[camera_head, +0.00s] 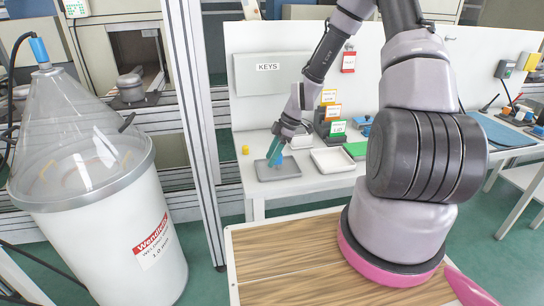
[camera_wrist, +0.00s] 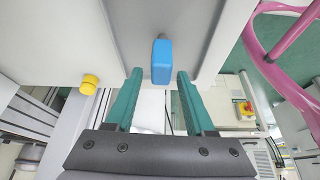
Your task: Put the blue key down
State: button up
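The blue key (camera_wrist: 161,62) is in the wrist view just beyond and between my fingertips, with a gap on each side. In the head view a bit of the blue key (camera_head: 279,161) shows at the fingertips, over the grey tray (camera_head: 292,174). The key appears to rest on the tray, and the fingers partly hide it in the head view. My gripper (camera_head: 275,154) points down at the tray. Its two green fingers, also in the wrist view (camera_wrist: 160,73), are apart with nothing clamped between them.
A yellow knob-like piece (camera_head: 245,150) stands left of the tray on the white table. A white tray (camera_head: 332,160) lies to the right. Labelled holders (camera_head: 330,115) stand behind it. A panel marked KEYS (camera_head: 268,67) is on the back wall.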

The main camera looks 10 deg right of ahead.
jog(key=s+d+r+m+t+h, duration=0.1)
jog(key=s+d+r+m, duration=0.15)
jog(key=r, duration=0.75)
jog(key=s+d+r+m+t+h, duration=0.1)
jog(key=s+d+r+m+h, duration=0.2)
jog(key=r, duration=0.6)
jog(key=s+d+r+m+t, duration=0.15)
jog(key=r+m, duration=0.35)
jog(key=r, duration=0.5)
jog(key=s+r+m+t+y, duration=0.1)
jog(key=s+r+m+t, duration=0.2)
jog(key=s+r+m, duration=0.7)
jog(key=shift+s+r+m, duration=0.35)
jog(key=shift+s+r, duration=0.85)
jog(key=shift+s, duration=1.35)
jog(key=shift+t, duration=0.25)
